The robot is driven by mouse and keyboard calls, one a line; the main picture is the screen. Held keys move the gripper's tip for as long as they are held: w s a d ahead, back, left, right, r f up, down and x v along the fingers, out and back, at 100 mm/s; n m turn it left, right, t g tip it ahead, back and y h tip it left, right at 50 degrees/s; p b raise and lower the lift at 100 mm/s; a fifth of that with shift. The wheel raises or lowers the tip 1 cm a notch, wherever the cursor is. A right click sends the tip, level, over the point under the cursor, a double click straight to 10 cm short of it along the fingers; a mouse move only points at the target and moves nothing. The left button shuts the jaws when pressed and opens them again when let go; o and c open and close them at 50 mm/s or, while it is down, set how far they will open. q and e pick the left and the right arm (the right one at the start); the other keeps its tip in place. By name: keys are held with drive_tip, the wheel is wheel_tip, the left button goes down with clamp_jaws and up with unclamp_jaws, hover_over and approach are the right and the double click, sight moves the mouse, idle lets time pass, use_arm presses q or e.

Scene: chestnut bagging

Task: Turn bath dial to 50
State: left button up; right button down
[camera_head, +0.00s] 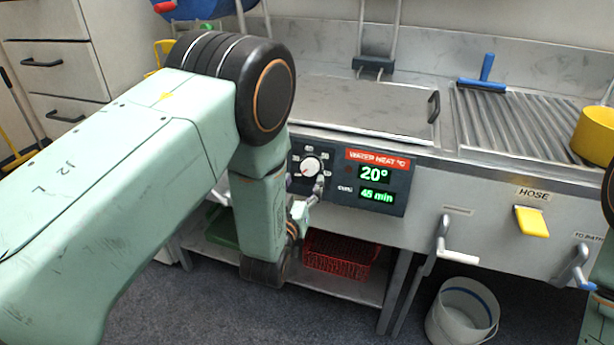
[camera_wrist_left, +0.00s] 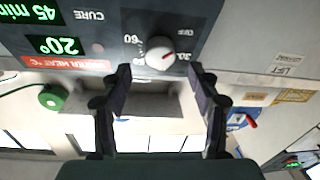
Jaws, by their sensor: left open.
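The bath dial (camera_head: 310,167) is a round white knob on a dark panel, left of a green display (camera_head: 374,173) reading 20°. In the head view my left gripper (camera_head: 311,197) is just below and in front of the dial. In the left wrist view, upside down, the dial (camera_wrist_left: 158,53) lies just beyond the space between the open fingertips (camera_wrist_left: 160,74). The fingers look empty and apart from the knob. Its red pointer mark is toward the low-number side. Small scale numbers are hard to read. My right gripper is out of view.
A second display (camera_head: 377,195) reads 45 min. A lidded bath (camera_head: 365,105) sits above the panel. A hose lever (camera_head: 531,221) and another lever (camera_head: 446,240) project from the front at right. A red basket (camera_head: 340,255) is on the shelf below, and a white bucket (camera_head: 462,315) on the floor.

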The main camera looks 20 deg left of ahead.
sight(308, 170)
use_arm(q)
drive_tip(key=w+b, duration=0.1)
drive_tip(key=w, duration=0.3)
drive_tip(key=shift+w+a, duration=0.1)
drive_tip(key=c, duration=1.2)
drive_tip(key=shift+o, duration=0.2)
drive_tip(key=shift+m, duration=0.3)
